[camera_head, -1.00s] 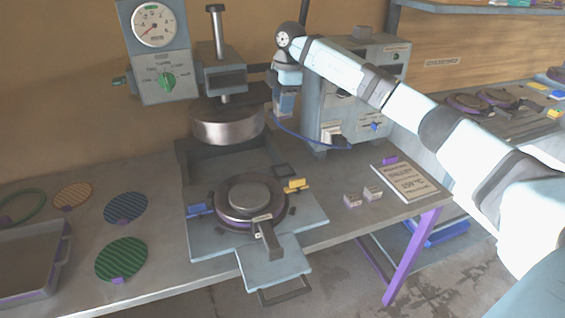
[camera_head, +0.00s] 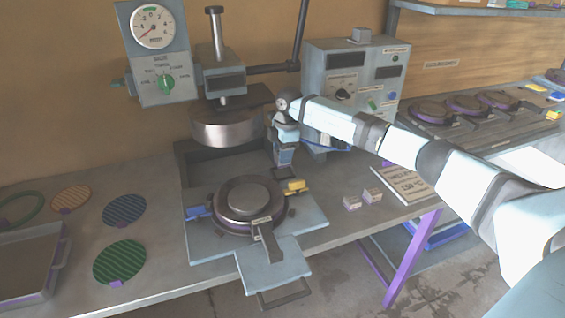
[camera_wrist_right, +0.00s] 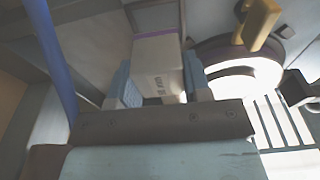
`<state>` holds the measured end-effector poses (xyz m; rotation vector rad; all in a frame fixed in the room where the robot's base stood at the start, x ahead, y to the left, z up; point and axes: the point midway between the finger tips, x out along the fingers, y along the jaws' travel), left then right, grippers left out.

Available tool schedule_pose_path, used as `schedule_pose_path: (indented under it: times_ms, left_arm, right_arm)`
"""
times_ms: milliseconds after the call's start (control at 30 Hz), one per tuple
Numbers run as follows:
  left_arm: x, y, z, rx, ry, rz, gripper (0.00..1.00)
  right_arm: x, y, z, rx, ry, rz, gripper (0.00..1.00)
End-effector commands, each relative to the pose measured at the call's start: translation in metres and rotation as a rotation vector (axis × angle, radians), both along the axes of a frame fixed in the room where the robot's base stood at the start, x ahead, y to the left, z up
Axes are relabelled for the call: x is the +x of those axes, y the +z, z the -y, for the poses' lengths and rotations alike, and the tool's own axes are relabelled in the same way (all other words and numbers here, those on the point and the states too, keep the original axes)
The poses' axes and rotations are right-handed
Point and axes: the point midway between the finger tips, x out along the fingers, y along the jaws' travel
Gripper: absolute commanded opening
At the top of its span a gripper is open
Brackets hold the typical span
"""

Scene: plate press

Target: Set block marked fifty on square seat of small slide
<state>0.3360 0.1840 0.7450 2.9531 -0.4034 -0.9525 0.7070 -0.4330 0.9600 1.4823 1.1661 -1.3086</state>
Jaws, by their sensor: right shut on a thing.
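My right gripper (camera_head: 283,170) is low beside the press, just behind the yellow tab. In the right wrist view its two blue fingertips (camera_wrist_right: 158,90) are shut on a pale block (camera_wrist_right: 158,65), one on each side. The block has dark printing on its near face, too small and slanted to read, and a purple line near its far end. I cannot make out the small slide's square seat; the gripper covers the area at the press's right rear. My left gripper is not in view.
The press plate (camera_head: 238,207) carries a round mould with a handle, a blue tab (camera_head: 197,212) and a yellow tab (camera_head: 296,186). Two small blocks (camera_head: 352,203) (camera_head: 373,195) sit on the bench at right, beside a printed card (camera_head: 402,184). A control box (camera_head: 365,75) stands behind.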

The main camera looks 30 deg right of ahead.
Motion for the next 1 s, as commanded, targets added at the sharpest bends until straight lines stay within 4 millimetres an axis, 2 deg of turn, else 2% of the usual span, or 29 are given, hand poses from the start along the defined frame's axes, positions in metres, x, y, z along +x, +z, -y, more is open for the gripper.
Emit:
schedule_pose_path:
  times_ms: [233,600,633,700,733,1000]
  left_arm:
    - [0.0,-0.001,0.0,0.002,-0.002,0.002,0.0]
    - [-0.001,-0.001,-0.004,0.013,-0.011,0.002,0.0]
    - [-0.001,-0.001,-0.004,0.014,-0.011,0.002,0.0]
    - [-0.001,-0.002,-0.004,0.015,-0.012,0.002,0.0]
    - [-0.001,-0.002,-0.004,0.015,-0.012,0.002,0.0]
    - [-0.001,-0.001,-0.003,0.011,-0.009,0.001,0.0]
  right_arm:
    - [0.0,-0.035,0.0,-0.001,0.0,-0.002,0.09]
    - [0.0,-0.039,0.0,0.0,0.0,0.0,0.09]
    - [0.0,-0.04,0.0,-0.001,0.0,0.0,0.49]
    - [0.0,-0.039,0.0,-0.001,0.0,-0.001,0.65]
    - [0.0,-0.04,0.0,-0.001,0.0,-0.001,0.7]
    - [0.0,-0.038,0.0,0.0,0.0,0.0,0.7]
